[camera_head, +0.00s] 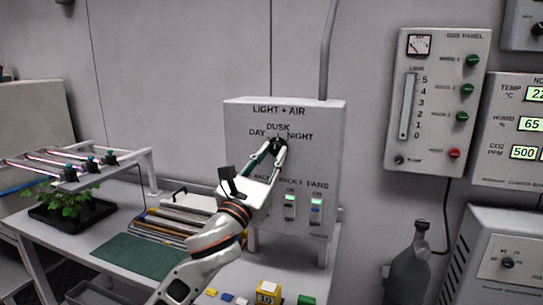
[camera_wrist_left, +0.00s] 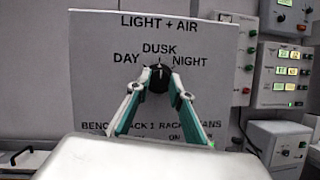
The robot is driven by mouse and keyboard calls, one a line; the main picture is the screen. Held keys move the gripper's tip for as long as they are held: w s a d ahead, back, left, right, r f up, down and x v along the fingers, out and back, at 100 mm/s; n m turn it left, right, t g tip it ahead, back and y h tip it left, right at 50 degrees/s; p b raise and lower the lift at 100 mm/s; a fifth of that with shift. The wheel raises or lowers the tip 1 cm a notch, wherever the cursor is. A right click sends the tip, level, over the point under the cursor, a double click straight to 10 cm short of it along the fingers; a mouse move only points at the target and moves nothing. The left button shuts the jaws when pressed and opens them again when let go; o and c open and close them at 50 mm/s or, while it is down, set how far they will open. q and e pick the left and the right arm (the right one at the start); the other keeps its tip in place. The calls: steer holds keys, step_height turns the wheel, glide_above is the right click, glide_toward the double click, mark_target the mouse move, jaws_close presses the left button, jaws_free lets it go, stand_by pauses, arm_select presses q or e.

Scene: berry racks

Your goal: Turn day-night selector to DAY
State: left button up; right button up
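The day-night selector is a dark round knob (camera_head: 280,143) on the white LIGHT + AIR box (camera_head: 240,125), under the word DUSK, with DAY on its left and NIGHT on its right. In the left wrist view the knob (camera_wrist_left: 159,80) has a pale mark at its top, pointing about up toward DUSK. My left gripper (camera_head: 276,146) reaches the knob from the front. Its two fingers, also in the left wrist view (camera_wrist_left: 160,74), lie on either side of the knob and appear closed on it. My right gripper is not in view.
Lit rack and fan switches (camera_head: 290,207) sit low on the box, close to my left wrist. A gauge panel (camera_head: 446,100) hangs to the right. A grey bottle (camera_head: 408,270) stands below it. A plant tray (camera_head: 72,214) and green mat (camera_head: 138,256) are on the left bench.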

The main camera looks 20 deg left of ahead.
arm_select(q)
jaws_close()
steer(key=shift+d+n+y+p, duration=0.1)
steer(key=shift+n+y+p, duration=0.35)
steer(key=shift+n, duration=0.15)
steer(key=n+y+p, duration=0.1)
steer(key=n+y, duration=0.1)
steer(key=n, duration=0.1)
steer(key=shift+d, duration=0.1)
steer(key=n+y+p, duration=0.1)
steer(key=n+y, duration=0.1)
steer(key=n, duration=0.2)
steer(key=n+y+p, duration=0.2)
steer(key=n, duration=0.3)
steer(key=shift+d+r+g, duration=0.1)
steer(key=shift+d+g, duration=0.1)
steer(key=shift+g, duration=0.2)
steer(key=shift+n+y, duration=0.35)
steer(key=shift+n, duration=0.25)
